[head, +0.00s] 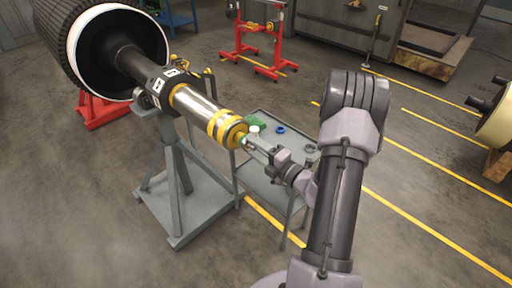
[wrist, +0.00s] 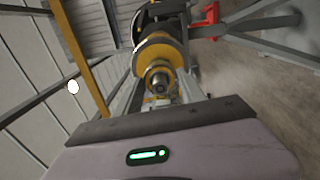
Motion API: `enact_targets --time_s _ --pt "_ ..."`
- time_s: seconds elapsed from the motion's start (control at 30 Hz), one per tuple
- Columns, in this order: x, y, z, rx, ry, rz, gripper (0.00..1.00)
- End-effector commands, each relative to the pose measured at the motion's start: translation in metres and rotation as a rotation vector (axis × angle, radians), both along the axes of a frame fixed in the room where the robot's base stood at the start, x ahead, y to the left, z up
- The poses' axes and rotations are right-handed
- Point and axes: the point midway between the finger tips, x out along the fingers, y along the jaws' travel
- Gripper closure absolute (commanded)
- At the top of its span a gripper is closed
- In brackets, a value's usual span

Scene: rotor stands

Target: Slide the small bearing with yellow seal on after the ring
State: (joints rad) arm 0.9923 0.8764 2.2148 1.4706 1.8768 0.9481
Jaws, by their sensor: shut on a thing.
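The steel shaft (head: 196,104) lies level on its stand, with yellow bands (head: 217,121) near its free end. My gripper (head: 247,141) is at that end, shut on a small part that I take to be the small bearing (head: 243,138); it is mostly hidden by the fingers and its seal colour is not clear. In the wrist view a yellow ring (wrist: 158,48) surrounds the shaft, and the round shaft end (wrist: 158,78) faces me. I cannot tell whether the held part touches the shaft or is around it. The ring is not clearly told apart.
A grey cart (head: 262,185) stands below my gripper, with a blue ring (head: 281,129) and a green item (head: 257,122) on top. The shaft's grey stand (head: 177,190) is left of it. A red stand (head: 258,50) is behind.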

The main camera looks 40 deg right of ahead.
Motion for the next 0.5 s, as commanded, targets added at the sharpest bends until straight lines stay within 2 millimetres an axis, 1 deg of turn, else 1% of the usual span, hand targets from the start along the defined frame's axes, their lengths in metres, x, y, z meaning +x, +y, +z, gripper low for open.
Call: enact_targets --time_s 0.23,0.27,0.3,0.37,0.5 --pt "-0.0001 -0.0003 -0.0001 0.000 0.000 -0.001 0.89" --pt "-0.0001 -0.0003 -0.0001 0.000 0.000 -0.001 0.48" --pt "-0.0001 -0.0003 -0.0001 0.000 0.000 -0.001 0.40" --pt "-0.0001 -0.0003 -0.0001 0.000 0.000 -0.001 0.28" --pt "-0.0002 -0.0003 -0.0001 0.000 0.000 -0.001 0.28"
